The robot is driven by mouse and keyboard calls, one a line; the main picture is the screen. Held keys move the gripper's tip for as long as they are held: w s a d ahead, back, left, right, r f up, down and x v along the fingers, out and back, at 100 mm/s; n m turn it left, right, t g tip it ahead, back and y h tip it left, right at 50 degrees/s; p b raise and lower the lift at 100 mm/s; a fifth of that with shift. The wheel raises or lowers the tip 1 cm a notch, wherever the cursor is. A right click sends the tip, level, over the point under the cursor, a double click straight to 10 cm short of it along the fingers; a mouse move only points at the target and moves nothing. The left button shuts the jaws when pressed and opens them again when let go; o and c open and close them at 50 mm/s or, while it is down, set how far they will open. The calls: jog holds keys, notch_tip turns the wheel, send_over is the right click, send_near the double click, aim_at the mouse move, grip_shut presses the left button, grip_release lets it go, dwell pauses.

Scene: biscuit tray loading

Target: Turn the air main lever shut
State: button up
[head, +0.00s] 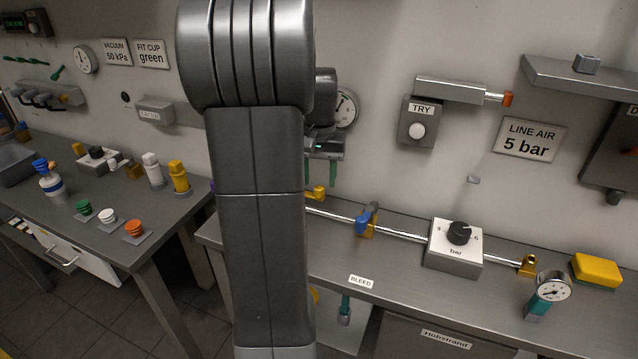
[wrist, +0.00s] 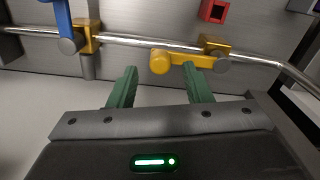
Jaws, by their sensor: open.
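No label in view names the air main. A yellow lever (head: 318,192) sits on a brass valve at the left end of the silver pipe; in the wrist view the yellow lever (wrist: 185,62) lies roughly along the pipe. A blue lever (head: 362,221) sits on another brass valve to its right; in the wrist view the blue lever (wrist: 63,22) stands across the pipe. My gripper (head: 320,183) is open and empty above the yellow lever. In the wrist view the green fingertips of my gripper (wrist: 160,70) point toward the yellow lever's rounded end, with no visible grip.
The pipe (head: 402,234) runs along the bench to a regulator box (head: 452,266) with a black knob. A hand gauge (head: 548,292) and yellow block (head: 596,270) lie at the right. A red square piece (wrist: 213,10) is beyond the pipe in the wrist view.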

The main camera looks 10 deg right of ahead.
jog(key=shift+f, duration=1.4)
grip_shut()
